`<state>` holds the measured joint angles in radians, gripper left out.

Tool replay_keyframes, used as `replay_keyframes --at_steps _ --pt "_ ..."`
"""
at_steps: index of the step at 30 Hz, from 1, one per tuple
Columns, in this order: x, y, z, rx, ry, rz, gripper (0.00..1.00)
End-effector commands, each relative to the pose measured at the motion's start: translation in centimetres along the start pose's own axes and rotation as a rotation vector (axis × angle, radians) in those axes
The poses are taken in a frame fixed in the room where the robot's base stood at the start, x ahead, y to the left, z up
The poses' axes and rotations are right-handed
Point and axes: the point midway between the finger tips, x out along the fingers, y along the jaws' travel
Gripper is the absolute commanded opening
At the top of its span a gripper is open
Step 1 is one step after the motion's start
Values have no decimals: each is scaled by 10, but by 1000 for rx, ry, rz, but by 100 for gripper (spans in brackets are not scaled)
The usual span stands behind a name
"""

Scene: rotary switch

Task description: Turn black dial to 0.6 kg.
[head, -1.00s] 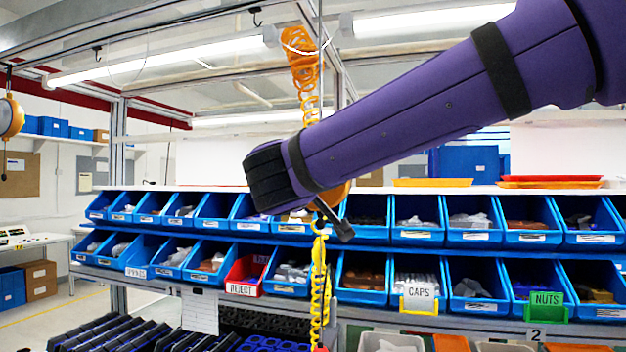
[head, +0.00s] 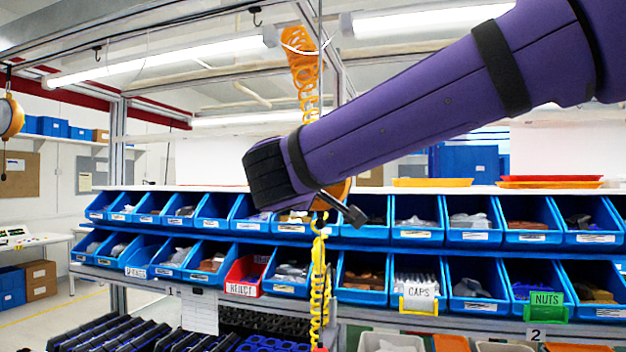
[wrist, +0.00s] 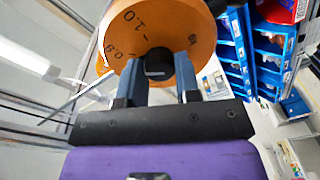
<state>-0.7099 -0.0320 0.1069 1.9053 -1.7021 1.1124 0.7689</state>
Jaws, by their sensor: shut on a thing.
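The orange drum (wrist: 160,35) fills the top of the wrist view, with dark marks and the numbers 1.0 and 0.8 on its face. The black dial (wrist: 157,66) sits at the drum's centre. My gripper (wrist: 158,80) is shut on the dial, one finger on each side. The dial's pointer cannot be made out, so its setting cannot be told. In the head view only an edge of the orange drum (head: 341,190) shows behind my arm, and the dial is hidden.
An orange coiled hose (head: 301,65) hangs above the drum and a yellow coiled cord (head: 319,285) hangs below it. Blue bins (head: 365,277) stand in two rows behind. A ceiling lamp (head: 170,60) and metal frame bars are overhead.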

Motion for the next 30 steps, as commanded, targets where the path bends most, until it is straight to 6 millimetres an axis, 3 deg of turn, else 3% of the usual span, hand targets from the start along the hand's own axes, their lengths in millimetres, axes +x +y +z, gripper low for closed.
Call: replay_keyframes --at_steps 15,30 --pt "0 -1 0 -436 -19 -26 7" --pt "-1 -2 -1 -624 -26 -37 7"
